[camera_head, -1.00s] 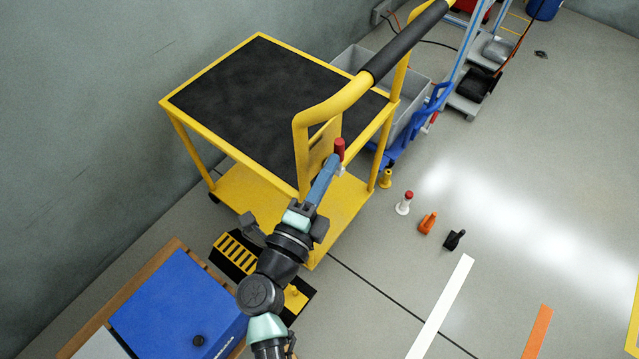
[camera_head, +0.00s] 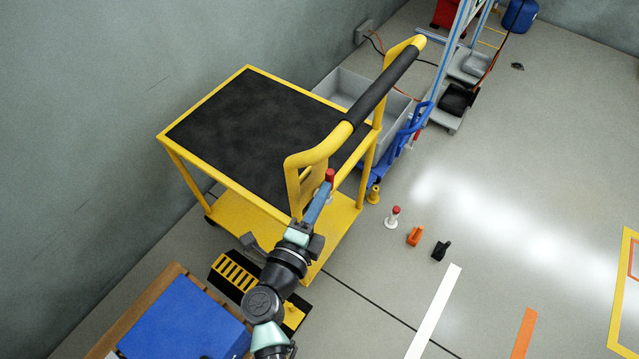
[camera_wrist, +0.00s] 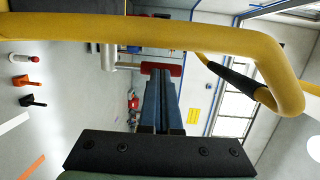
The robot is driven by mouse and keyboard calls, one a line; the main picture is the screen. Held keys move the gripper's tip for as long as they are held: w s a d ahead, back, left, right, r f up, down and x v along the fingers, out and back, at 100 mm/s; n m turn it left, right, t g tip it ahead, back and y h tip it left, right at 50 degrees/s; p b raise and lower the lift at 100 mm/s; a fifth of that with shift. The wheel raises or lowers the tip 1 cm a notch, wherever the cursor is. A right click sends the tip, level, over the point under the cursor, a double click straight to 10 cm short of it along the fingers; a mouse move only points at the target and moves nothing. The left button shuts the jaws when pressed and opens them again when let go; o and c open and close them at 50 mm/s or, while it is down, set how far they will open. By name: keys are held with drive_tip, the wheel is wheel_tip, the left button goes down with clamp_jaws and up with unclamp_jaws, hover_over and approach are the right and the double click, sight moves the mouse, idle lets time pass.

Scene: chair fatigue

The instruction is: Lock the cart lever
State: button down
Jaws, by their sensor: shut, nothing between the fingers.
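The yellow cart (camera_head: 255,189) has a black top and a yellow push handle (camera_head: 303,164) with a black grip. A lever with a red knob (camera_head: 330,176) stands beside the handle's near upright. In the wrist view, the red part (camera_wrist: 174,70) shows just beyond the fingertips, with a silver cylinder to its left. My gripper (camera_head: 325,188) has blue fingers, shut and empty, with their tips close to the lever. It also shows in the wrist view (camera_wrist: 161,75), under the yellow handle bar. I cannot tell whether the tips touch the lever.
A grey bin (camera_head: 345,89) and a blue-framed cart stand behind. Small white, orange (camera_head: 415,236) and black (camera_head: 441,250) pieces stand on the floor at right. A blue box (camera_head: 183,322) lies at lower left. The floor at right is mostly clear.

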drive_tip(key=shift+w+d+r+g+y+p, duration=0.3)
drive_tip(key=shift+w+r+g+p, duration=0.15)
drive_tip(key=shift+p, duration=1.7)
drive_tip(key=shift+w+d+r+g+y+p, duration=0.3)
drive_tip(key=shift+r+g+p, duration=0.2)
drive_tip(key=shift+p, duration=1.65)
drive_tip(key=g+p, duration=0.1)
drive_tip(key=p, duration=0.1)
drive_tip(key=w+g+y+p, duration=0.1)
drive_tip(key=p, duration=0.2)
drive_tip(key=shift+w+d+f+m, duration=0.1)
drive_tip(key=shift+w+d+m, duration=0.05)
drive_tip(key=shift+d+m, duration=0.25)
drive_tip(key=x, duration=0.2)
drive_tip(key=p+x, duration=0.1)
drive_tip(key=x, duration=0.1)
drive_tip(key=shift+d, duration=0.4)
drive_tip(key=shift+w+d, duration=0.1)
drive_tip(key=shift+d, duration=0.05)
drive_tip(key=p, duration=0.6)
approach(332, 179)
drive_tip(key=shift+w+d+f, duration=0.2)
drive_tip(key=shift+w+d, duration=0.15)
drive_tip(key=shift+d, duration=0.2)
